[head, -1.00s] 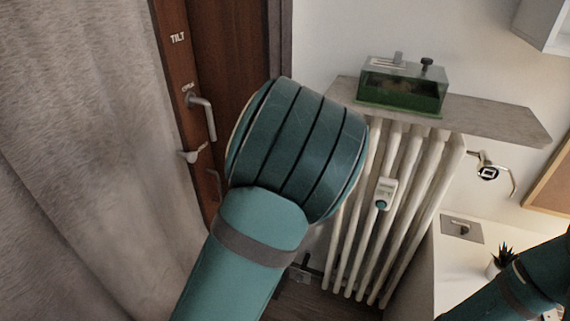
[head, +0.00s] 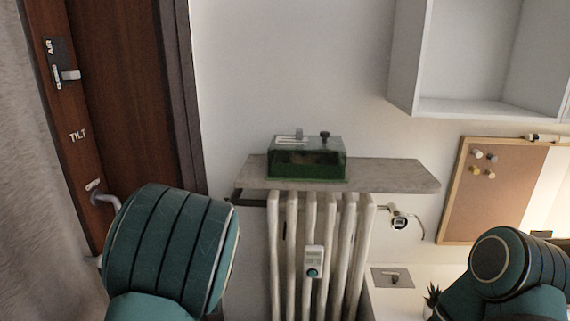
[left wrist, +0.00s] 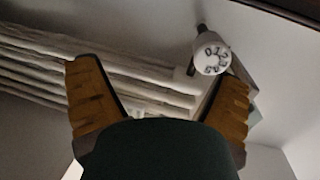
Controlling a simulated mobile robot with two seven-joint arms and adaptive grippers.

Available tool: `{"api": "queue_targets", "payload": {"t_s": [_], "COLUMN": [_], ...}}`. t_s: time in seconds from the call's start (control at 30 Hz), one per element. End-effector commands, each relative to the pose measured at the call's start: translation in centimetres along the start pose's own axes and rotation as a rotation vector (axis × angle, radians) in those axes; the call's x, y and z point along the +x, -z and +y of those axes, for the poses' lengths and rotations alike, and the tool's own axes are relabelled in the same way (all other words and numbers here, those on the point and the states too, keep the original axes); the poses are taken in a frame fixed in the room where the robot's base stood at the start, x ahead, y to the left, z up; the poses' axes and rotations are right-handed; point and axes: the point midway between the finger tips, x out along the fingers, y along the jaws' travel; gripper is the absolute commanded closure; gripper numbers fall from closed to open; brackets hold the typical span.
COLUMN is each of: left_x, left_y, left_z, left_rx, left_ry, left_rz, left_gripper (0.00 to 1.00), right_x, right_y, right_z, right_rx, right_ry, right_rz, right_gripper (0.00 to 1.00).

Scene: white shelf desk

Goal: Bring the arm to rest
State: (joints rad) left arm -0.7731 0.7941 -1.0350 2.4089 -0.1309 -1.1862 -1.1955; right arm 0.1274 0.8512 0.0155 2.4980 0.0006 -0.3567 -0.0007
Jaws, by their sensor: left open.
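My left gripper (left wrist: 160,100) shows in the left wrist view as two yellow-orange ribbed fingers spread wide apart. Nothing is between the fingertips that I can see it holding. Behind it are white radiator pipes and a white numbered valve knob (left wrist: 211,54). In the head view a large teal link of my left arm fills the lower left, and the left gripper is outside the picture. A teal link of my right arm shows at the lower right, with its gripper out of view.
A white radiator (head: 318,240) stands against the wall under a grey shelf (head: 395,174) bearing a green box (head: 307,158). A brown door frame (head: 125,110) is at left. A white cabinet (head: 480,60), a corkboard (head: 485,205) and a small plant (head: 432,297) are at right.

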Motion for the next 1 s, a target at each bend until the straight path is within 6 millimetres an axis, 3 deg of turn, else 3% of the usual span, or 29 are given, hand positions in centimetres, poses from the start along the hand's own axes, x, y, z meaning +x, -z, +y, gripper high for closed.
{"api": "queue_targets", "payload": {"t_s": [0.03, 0.2, 0.4, 0.5, 0.7, 0.83, 1.0], "left_x": [-0.1, -1.6, -5.4, -7.8, -12.7, -14.9, -16.3], "left_y": [-0.5, -0.6, 1.1, 2.6, 6.5, 8.6, 10.0], "left_z": [2.8, 11.8, 20.5, 23.9, 27.9, 28.8, 29.0], "left_rx": [-0.090, -0.435, -0.843, -1.040, -1.395, -1.549, -1.641], "left_ry": [-0.078, -0.337, -0.618, -0.747, -0.977, -1.079, -1.145], "left_rz": [-0.024, -0.127, -0.304, -0.409, -0.641, -0.763, -0.844], "left_gripper": [0.07, 0.07, 0.07, 0.07, 0.07, 0.07, 0.07], "right_x": [0.0, 0.0, 0.0, 0.0, 0.0, 0.0, 0.0], "right_y": [0.0, 0.0, 0.0, 0.0, 0.0, 0.0, 0.0], "right_z": [0.0, 0.0, 0.0, 0.0, 0.0, 0.0, 0.0], "right_rx": [0.000, 0.000, 0.000, 0.000, 0.000, 0.000, 0.000], "right_ry": [0.000, 0.000, 0.000, 0.000, 0.000, 0.000, 0.000], "right_rz": [0.000, 0.000, 0.000, 0.000, 0.000, 0.000, 0.000], "right_gripper": [0.60, 0.60, 0.60, 0.60, 0.60, 0.60, 0.60]}}
